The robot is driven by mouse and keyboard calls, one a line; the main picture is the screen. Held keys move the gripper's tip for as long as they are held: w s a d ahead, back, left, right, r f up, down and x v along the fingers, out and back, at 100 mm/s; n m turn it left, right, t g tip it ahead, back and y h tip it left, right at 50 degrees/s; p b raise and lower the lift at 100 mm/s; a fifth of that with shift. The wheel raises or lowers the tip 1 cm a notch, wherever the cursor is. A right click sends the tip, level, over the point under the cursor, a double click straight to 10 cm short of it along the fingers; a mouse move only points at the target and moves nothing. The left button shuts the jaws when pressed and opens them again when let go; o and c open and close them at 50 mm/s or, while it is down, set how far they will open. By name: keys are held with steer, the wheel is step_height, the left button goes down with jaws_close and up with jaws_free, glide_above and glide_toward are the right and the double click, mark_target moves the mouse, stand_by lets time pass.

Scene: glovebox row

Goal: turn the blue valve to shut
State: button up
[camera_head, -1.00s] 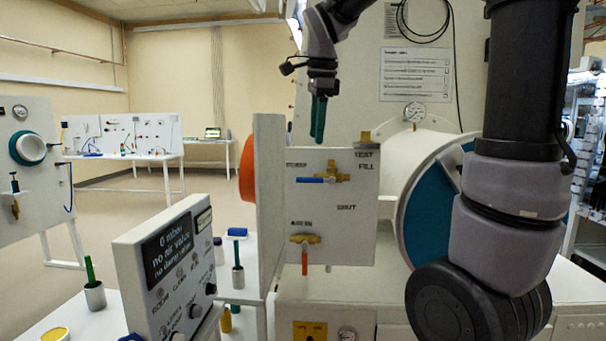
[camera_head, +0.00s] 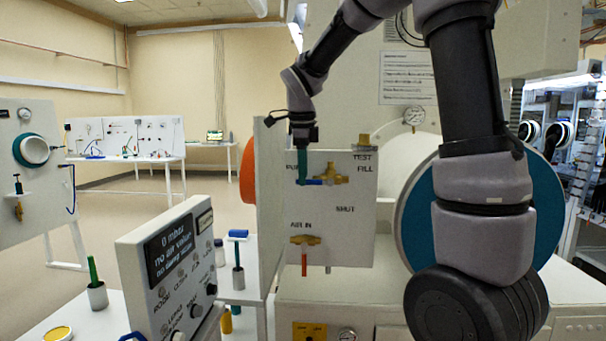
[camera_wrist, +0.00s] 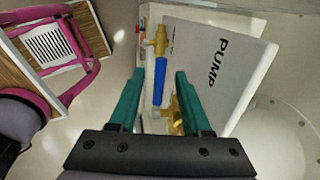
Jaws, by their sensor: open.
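The blue valve handle (camera_head: 311,182) lies level on the white panel, pointing left from its brass body (camera_head: 332,173). The word SHUT is printed below and to the right of the valve. My gripper (camera_head: 302,182) is at the handle's left end, pointing down, its fingers partly overlapping the handle in the head view. In the wrist view the blue handle (camera_wrist: 161,80) shows between the two green fingers of my open gripper (camera_wrist: 160,74), with a gap on both sides. Whether either finger touches it I cannot tell.
An orange-red handle (camera_head: 304,264) hangs down from a lower brass valve marked AIR IN. A large white flange plate (camera_head: 268,190) stands left of the panel, a blue round port (camera_head: 418,215) to the right. A display box (camera_head: 170,265) stands front left.

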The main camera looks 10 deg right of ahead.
steer(key=shift+f, duration=0.25)
jaws_close()
stand_by(1.4)
